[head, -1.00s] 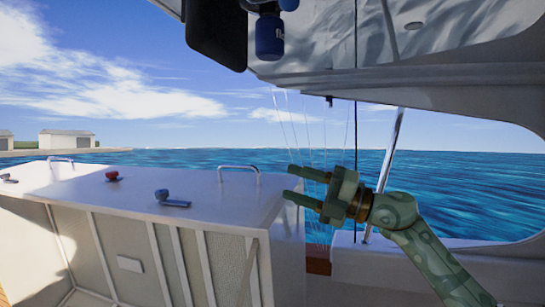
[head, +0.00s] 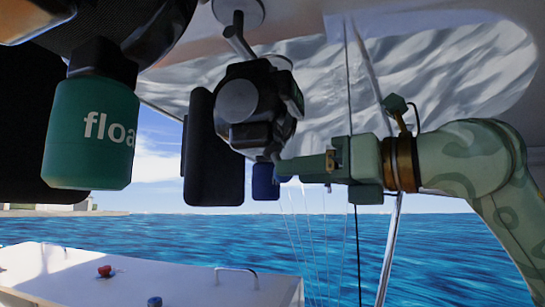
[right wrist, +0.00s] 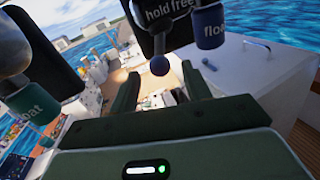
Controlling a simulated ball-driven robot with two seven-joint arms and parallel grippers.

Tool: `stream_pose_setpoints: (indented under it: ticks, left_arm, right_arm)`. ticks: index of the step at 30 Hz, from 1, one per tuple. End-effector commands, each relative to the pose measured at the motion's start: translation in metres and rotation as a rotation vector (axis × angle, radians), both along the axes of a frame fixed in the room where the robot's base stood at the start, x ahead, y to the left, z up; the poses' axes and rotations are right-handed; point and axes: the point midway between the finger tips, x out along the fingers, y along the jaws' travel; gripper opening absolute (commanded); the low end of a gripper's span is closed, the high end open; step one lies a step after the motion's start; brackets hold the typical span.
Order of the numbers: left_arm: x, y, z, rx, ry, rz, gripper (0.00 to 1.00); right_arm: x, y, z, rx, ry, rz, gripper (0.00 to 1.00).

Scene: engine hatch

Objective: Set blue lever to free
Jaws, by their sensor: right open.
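A blue ball on a short dark stem, the blue lever (right wrist: 159,65), hangs below a black panel (right wrist: 165,22) lettered "hold free" in the right wrist view. The stem is nearest the word "hold"; its exact tilt is unclear. My right gripper (head: 280,171) is open and empty, pointing left in the head view. In the right wrist view the ball shows between its two fingers, ahead of them, not gripped. In the head view I cannot make out the ball. My left gripper is out of view.
A green "float" cylinder (head: 92,132) hangs at the left of the head view. A smaller blue cylinder (head: 264,182) hangs near my fingertips, below a dark fixture (head: 240,100). A white hatch box (head: 200,293) with a red knob (head: 104,270) lies below.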

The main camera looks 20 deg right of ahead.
Motion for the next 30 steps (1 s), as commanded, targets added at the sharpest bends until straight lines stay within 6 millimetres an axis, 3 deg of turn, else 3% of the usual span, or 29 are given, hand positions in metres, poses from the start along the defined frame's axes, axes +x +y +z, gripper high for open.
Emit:
stream_pose_setpoints:
  ticks: [3, 9, 20, 25, 30]
  left_arm:
    - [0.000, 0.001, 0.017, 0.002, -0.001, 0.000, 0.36]
    - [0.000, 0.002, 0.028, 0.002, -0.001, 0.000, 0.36]
    - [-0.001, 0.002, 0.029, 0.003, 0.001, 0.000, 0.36]
    - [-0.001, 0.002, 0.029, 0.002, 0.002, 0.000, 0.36]
    - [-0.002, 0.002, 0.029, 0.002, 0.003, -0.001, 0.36]
  right_arm:
    - [0.020, 0.018, 0.004, 0.000, 0.003, 0.003, 0.48]
    - [0.040, 0.034, 0.002, 0.001, 0.002, 0.002, 0.48]
    - [0.045, 0.038, 0.000, 0.001, 0.001, 0.001, 0.48]
    - [0.045, 0.038, 0.000, 0.001, 0.001, 0.001, 0.04]
    - [0.045, 0.038, 0.000, 0.000, -0.002, 0.002, 0.04]
